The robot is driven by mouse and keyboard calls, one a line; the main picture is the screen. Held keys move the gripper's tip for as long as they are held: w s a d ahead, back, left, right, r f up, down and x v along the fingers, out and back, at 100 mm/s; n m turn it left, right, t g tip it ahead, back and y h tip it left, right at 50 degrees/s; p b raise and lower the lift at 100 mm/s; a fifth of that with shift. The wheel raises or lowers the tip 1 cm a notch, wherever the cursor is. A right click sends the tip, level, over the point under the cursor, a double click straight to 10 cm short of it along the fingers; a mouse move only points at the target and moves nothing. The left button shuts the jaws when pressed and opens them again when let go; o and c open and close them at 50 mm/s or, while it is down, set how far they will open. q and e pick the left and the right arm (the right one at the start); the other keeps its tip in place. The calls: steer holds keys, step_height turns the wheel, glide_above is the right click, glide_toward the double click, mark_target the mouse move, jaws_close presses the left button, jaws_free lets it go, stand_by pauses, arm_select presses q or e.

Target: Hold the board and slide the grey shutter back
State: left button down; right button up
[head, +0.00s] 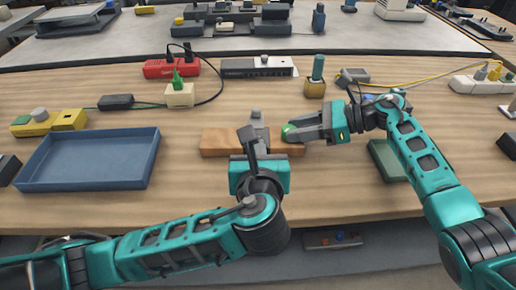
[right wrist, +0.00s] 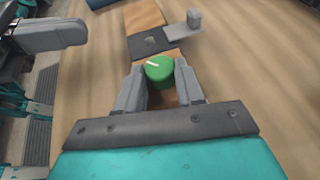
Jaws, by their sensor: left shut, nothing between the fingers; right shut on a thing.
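The wooden board (head: 220,141) lies on the table in front of me; it also shows in the right wrist view (right wrist: 144,17). A dark plate (right wrist: 152,42) crosses it. The grey shutter (right wrist: 184,33), with a small upright block, sticks out past the board's far edge; in the head view its block (head: 256,115) shows just beyond the board. My right gripper (head: 293,133) is shut on the green knob (right wrist: 159,69) at the board's right end. My left gripper (head: 247,138) is shut and empty, over the board's near side by the shutter; contact is unclear.
A blue tray (head: 88,183) lies at left. A red power strip (head: 170,67), a cream box with a green plug (head: 180,95) and a grey switch box (head: 258,67) stand behind the board. A green block (head: 388,160) lies near my right arm.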

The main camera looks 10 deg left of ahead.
stand_by(0.4)
steer(key=o, duration=1.2)
steer(key=shift+o, duration=0.2)
